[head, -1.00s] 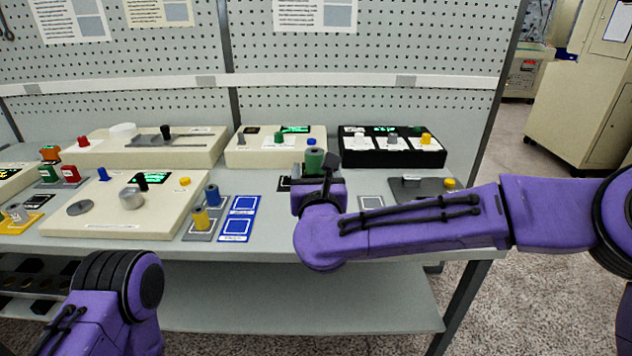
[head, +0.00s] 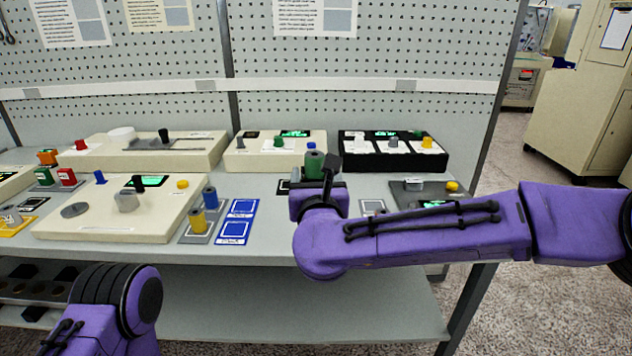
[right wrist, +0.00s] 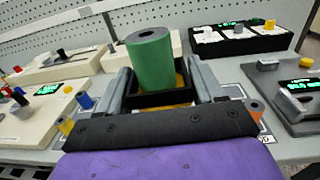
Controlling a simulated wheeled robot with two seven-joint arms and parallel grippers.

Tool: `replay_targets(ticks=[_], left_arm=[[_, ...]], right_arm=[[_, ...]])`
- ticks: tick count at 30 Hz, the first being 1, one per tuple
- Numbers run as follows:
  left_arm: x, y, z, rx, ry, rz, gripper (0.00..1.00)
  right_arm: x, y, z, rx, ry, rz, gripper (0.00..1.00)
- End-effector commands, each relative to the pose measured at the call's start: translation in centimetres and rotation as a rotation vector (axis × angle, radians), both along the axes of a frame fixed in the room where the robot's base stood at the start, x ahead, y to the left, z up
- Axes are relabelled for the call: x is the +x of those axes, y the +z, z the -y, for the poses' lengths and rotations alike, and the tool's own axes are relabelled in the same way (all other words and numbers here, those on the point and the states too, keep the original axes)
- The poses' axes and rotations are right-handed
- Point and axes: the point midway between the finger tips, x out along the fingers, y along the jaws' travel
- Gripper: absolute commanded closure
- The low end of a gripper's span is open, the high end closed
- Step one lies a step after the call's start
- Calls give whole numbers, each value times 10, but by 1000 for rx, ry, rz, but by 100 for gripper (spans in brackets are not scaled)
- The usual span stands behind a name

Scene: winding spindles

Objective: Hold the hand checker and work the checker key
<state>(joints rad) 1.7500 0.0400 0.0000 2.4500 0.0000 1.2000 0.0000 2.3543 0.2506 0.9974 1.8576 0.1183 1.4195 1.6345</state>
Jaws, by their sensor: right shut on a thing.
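A green cylinder (head: 314,164) with a hole in its top stands upright between the fingers of my right gripper (right wrist: 158,78). The gripper is shut on it, and in the right wrist view the green cylinder (right wrist: 150,60) rises above a black, square-edged part. In the head view my wrist hides the fingers and the cylinder's lower part. A dark grey device (right wrist: 293,108) with a green display, a grey knob and a yellow knob lies to the right. It also shows in the head view (head: 408,199), apart from my gripper. I cannot tell which thing is the hand checker. My left gripper is out of view.
A black-framed panel (head: 350,161) and a cream panel (head: 232,160) stand behind my right gripper. A larger cream panel (head: 100,218) lies left. Blue and yellow spools (head: 198,222) stand beside blue-framed mats (head: 235,232). Bare bench lies between the mats and my right wrist.

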Motion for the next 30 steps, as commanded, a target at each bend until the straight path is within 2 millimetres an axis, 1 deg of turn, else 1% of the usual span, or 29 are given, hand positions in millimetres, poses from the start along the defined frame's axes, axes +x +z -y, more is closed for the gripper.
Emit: replay_targets(ticks=[1, 6, 30], left_arm=[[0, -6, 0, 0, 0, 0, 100], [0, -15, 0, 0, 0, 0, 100], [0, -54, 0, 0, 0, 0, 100]], right_arm=[[4, -6, 0, 1, 0, 0, 78], [16, -16, 0, 0, 0, 0, 78], [74, -65, 0, 1, 0, 1, 78]])
